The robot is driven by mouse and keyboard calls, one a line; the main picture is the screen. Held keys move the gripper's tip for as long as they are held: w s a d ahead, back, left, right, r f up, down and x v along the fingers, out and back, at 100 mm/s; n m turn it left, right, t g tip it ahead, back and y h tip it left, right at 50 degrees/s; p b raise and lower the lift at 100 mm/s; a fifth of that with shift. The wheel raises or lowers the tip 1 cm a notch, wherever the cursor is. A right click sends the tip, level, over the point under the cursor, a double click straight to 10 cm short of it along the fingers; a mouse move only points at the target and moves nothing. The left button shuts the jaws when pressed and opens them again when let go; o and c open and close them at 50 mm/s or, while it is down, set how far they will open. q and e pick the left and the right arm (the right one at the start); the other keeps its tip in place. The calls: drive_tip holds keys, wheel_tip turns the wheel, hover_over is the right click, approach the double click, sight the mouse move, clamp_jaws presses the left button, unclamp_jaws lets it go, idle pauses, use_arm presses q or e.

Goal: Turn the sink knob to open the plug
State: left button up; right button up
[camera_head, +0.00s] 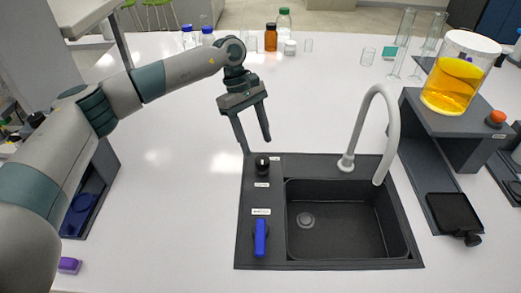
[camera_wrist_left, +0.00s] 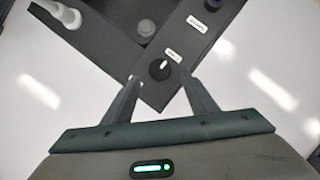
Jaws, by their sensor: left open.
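The black sink unit (camera_head: 330,263) is set in the white table, with a basin and a grey drain plug (camera_head: 306,220) on its floor. A round black knob (camera_head: 262,163) with a white mark sits on its left rim near the back, beside a small label. A blue lever (camera_head: 260,238) sits further forward on that rim. My left gripper (camera_head: 257,147) is open and empty, pointing down just behind and above the black knob. In the left wrist view the knob (camera_wrist_left: 160,68) appears between the spread fingertips (camera_wrist_left: 159,77), with no clear contact. My right gripper is not seen.
A pale curved faucet (camera_head: 393,115) rises behind the basin. Right of the sink, a dark stand (camera_head: 440,122) bears a jar of yellow liquid (camera_head: 455,85). Bottles and glassware, including a brown bottle (camera_head: 271,38), stand at the back.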

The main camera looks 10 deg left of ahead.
sight(261, 158)
use_arm(q)
drive_tip(key=p+x, duration=0.1)
drive_tip(key=x, duration=0.3)
drive_tip(key=shift+p+x, duration=0.35)
drive_tip(key=shift+x, duration=0.45)
drive_tip(key=c, duration=1.1)
